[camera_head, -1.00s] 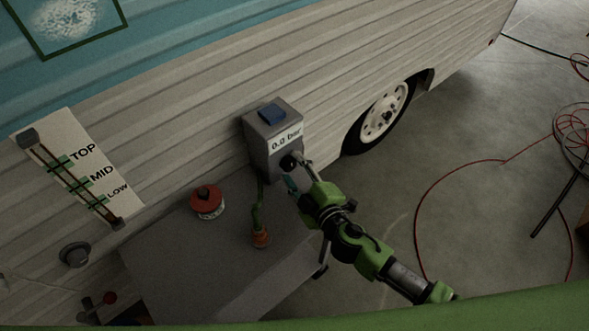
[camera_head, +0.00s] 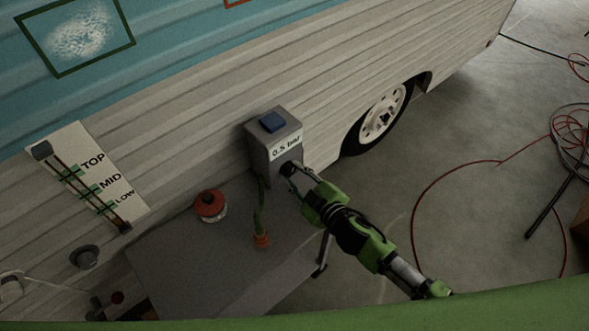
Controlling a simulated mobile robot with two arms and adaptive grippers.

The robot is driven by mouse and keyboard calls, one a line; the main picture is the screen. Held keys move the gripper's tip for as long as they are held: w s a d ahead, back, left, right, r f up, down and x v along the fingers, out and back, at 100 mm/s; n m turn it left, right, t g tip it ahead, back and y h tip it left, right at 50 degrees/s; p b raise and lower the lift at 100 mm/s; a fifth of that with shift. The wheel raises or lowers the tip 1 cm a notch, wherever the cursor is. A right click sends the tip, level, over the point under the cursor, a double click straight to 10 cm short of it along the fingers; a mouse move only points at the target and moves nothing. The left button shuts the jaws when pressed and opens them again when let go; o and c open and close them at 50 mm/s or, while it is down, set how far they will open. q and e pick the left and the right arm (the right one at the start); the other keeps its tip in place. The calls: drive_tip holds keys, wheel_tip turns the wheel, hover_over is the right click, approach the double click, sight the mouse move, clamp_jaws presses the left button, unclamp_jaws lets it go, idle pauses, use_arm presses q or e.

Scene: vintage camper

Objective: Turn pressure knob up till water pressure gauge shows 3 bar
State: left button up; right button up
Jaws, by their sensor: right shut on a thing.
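The grey gauge box (camera_head: 262,150) is fixed to the camper's side and has a blue button on top. Its white display (camera_head: 286,147) reads 0.5 bar. The black pressure knob (camera_head: 288,169) is on the box's front, below the display. My right gripper (camera_head: 291,177) is shut on the knob, with its arm coming from the lower right. The fingers partly hide the knob. My left gripper is not in view.
A grey table (camera_head: 205,262) stands below the box, bearing a red-topped can (camera_head: 210,205) and a green hose with an orange end (camera_head: 261,239). A level panel (camera_head: 95,180) is at left. A red hose lies on the floor at right.

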drive_tip(key=shift+m+g+y+p, duration=0.3)
drive_tip(key=shift+m+g+p, duration=0.1)
drive_tip(key=shift+m+p, duration=0.7)
drive_tip(key=o, duration=1.1)
drive_tip(key=v, duration=1.2)
drive_tip(key=shift+d, duration=0.1)
drive_tip(key=shift+w, duration=0.1)
